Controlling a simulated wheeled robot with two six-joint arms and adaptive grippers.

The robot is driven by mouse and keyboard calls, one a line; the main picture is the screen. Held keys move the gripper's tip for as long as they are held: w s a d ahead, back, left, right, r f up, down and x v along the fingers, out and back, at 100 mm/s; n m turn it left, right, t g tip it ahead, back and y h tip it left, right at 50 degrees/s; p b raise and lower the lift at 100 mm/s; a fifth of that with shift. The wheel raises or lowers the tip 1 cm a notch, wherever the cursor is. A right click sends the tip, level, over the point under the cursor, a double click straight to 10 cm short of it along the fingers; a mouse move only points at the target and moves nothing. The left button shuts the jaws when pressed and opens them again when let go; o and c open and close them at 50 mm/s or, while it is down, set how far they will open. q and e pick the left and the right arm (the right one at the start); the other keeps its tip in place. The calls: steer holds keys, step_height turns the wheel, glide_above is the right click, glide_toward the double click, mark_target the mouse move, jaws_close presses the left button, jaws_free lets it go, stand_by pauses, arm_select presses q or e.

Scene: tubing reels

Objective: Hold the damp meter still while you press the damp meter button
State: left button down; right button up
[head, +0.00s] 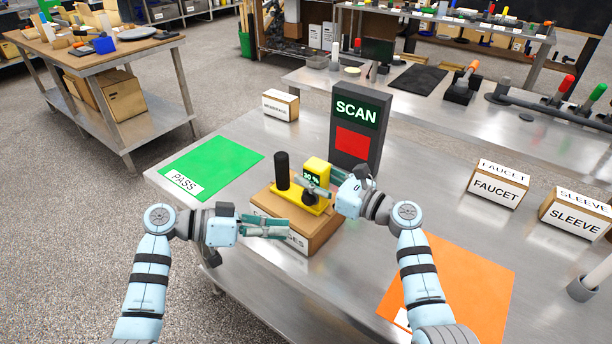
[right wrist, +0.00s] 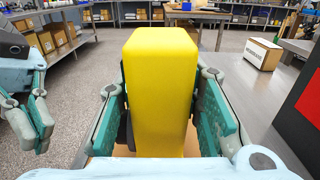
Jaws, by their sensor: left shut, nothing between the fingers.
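The yellow damp meter (head: 316,174) stands upright on a yellow base with a dark upright cylinder (head: 282,170) at its left end. The base rests on a cardboard box (head: 318,238) on the steel table. My right gripper (head: 314,187) is closed around the meter body, one finger on each side; the yellow body (right wrist: 160,90) fills the gap between the fingers in the right wrist view. My left gripper (head: 288,231) is shut and empty in front of the box, lower than the meter. I cannot make out the button.
A dark SCAN stand (head: 357,130) with a red panel rises behind the meter. A green PASS mat (head: 212,165) lies left, an orange mat (head: 462,285) right. FAUCET (head: 497,185) and SLEEVE (head: 575,215) boxes stand at the right. A small labelled box (head: 280,105) is at the back.

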steer(key=o, duration=0.5)
steer(key=shift+c, duration=0.2)
